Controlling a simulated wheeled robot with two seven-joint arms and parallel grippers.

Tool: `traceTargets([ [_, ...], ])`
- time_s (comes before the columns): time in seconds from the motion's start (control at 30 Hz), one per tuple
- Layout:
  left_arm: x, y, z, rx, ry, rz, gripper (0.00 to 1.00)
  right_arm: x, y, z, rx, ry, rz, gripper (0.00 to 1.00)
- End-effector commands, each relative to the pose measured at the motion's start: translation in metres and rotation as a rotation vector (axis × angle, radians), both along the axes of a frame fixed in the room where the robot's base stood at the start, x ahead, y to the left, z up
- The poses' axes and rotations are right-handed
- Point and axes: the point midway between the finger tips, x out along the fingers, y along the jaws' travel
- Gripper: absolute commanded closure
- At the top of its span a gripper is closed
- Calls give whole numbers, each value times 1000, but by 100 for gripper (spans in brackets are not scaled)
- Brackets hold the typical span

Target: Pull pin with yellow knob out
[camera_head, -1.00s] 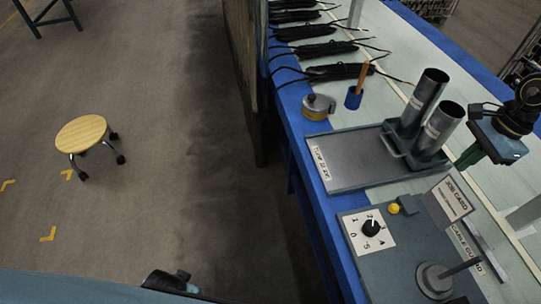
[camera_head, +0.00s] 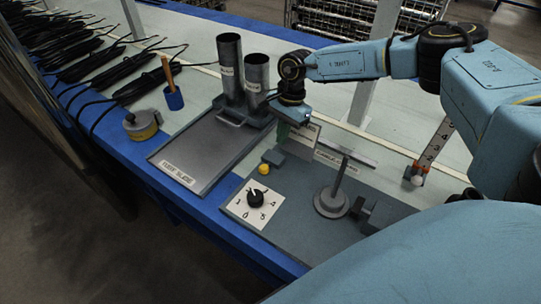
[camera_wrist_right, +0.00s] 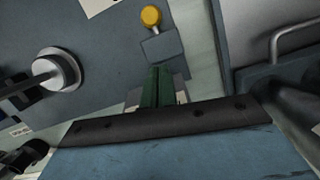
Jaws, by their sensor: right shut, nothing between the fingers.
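The yellow knob (camera_head: 264,169) sits at the edge of a small dark block on the grey-blue panel, behind the dial plate. In the right wrist view the yellow knob (camera_wrist_right: 151,16) stands at the top centre, joined by a short pin to the grey block (camera_wrist_right: 162,46). My right gripper (camera_head: 283,134) is shut and empty, above and behind the block in the head view. Its green fingers (camera_wrist_right: 157,82) point towards the block in the wrist view, apart from the knob. Whether they touch the block cannot be told. My left gripper is not in view.
A black dial (camera_head: 255,198) and an upright rod on a round base (camera_head: 331,202) share the panel. Two metal tubes (camera_head: 229,66) stand on a tray (camera_head: 190,163) to the left. A card lies partly behind my right gripper.

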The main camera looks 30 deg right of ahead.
Motion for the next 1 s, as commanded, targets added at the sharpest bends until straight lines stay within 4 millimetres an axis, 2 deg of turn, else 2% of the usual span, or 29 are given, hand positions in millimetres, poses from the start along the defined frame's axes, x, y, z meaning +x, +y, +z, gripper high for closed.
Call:
traceTargets([
  [0.03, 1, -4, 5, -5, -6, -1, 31, -1, 2, -12, -2, 2, 2, 100],
  [0.13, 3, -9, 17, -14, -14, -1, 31, -2, 5, -28, -1, 2, 0, 100],
  [0.3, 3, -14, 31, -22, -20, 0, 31, -7, 29, -35, 0, -1, 4, 100],
  [0.43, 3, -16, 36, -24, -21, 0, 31, -9, 38, -39, 0, 1, 2, 100],
  [0.93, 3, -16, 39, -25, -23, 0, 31, -11, 43, -39, 0, 1, 1, 100],
  [1.0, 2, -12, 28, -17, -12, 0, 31, -13, 47, -38, -1, 2, 3, 100],
])
